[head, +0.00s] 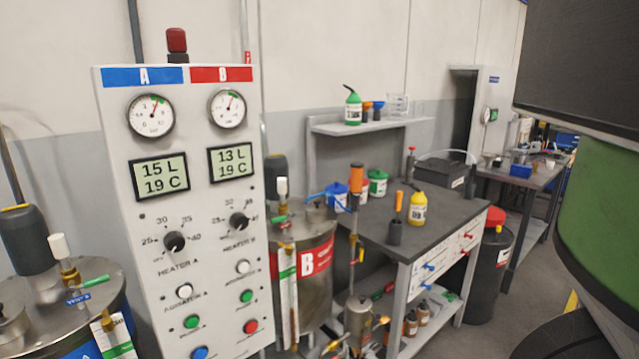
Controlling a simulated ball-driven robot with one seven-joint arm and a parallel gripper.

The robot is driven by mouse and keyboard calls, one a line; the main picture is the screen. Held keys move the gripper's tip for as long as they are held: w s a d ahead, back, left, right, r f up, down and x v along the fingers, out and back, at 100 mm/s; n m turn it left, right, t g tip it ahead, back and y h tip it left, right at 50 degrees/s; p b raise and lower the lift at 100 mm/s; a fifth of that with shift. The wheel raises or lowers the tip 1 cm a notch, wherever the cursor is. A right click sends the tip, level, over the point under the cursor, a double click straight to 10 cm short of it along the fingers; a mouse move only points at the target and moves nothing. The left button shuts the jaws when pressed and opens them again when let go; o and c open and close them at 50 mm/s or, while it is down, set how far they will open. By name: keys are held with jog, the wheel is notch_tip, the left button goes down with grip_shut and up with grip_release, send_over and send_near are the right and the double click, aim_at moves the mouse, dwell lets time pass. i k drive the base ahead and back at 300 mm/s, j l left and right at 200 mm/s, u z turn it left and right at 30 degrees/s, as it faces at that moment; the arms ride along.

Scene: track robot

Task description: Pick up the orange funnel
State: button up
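My gripper is not in view.
A control panel (200,290) and a metal tank marked B (318,255) stand in front at left and centre. A dark-topped workbench (440,228) with a yellow bottle (418,209) and cans is below the shelf. A black bin (490,265) stands right of it.

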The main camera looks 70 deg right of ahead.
aim_at(365, 106)
jog(key=z, duration=2.15)
